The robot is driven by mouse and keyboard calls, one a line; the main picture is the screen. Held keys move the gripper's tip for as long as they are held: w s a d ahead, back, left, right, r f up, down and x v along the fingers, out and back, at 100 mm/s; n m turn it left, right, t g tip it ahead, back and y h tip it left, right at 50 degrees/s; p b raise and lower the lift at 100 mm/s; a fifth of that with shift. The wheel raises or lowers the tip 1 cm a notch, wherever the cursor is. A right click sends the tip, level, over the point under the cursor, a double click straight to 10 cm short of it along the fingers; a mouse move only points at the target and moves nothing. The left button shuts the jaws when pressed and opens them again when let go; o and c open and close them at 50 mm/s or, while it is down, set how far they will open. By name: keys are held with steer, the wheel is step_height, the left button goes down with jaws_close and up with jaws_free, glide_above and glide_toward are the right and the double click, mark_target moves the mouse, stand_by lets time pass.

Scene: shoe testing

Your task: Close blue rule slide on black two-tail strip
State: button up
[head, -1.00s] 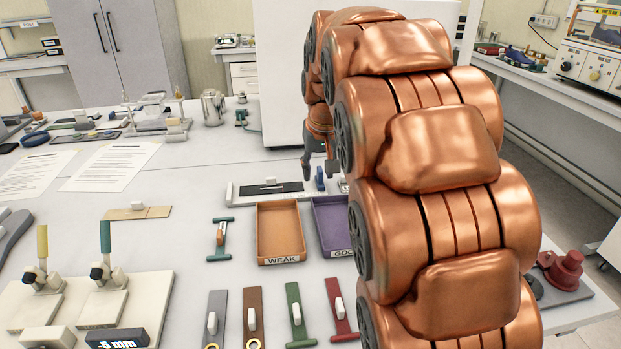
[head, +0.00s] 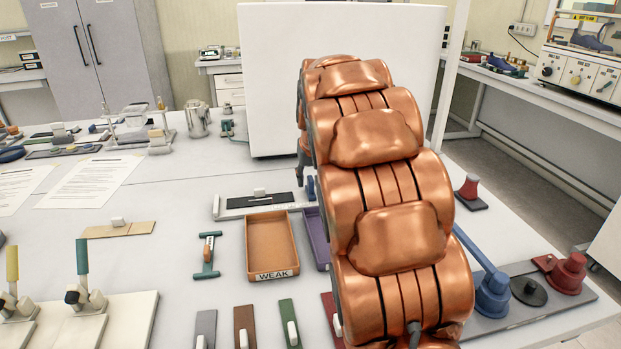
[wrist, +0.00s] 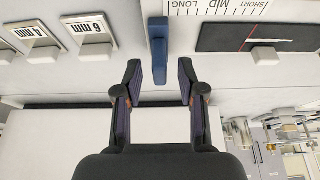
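The blue rule slide (wrist: 159,50) stands upright at one end of the white rule, whose scale (wrist: 215,9) reads SHORT, MID, LONG in the wrist view. The black strip (wrist: 222,38) lies on the rule, with a thin red line across it and a grey tab on its edge. A clear gap separates slide and strip. In the head view the strip (head: 240,202) is plain, and a sliver of the slide (head: 311,187) shows beside my arm. My gripper (wrist: 160,66) is open and empty, one finger on each side of the slide, apparently not touching. In the head view it is mostly hidden.
The orange WEAK tray (head: 270,240) and the partly hidden purple tray (head: 314,240) stand in front of the rule. A white panel (head: 275,80) rises behind.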

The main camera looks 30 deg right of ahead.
steer(key=shift+w+f, duration=0.15)
steer(key=shift+f, duration=0.25)
jaws_close()
stand_by(0.4)
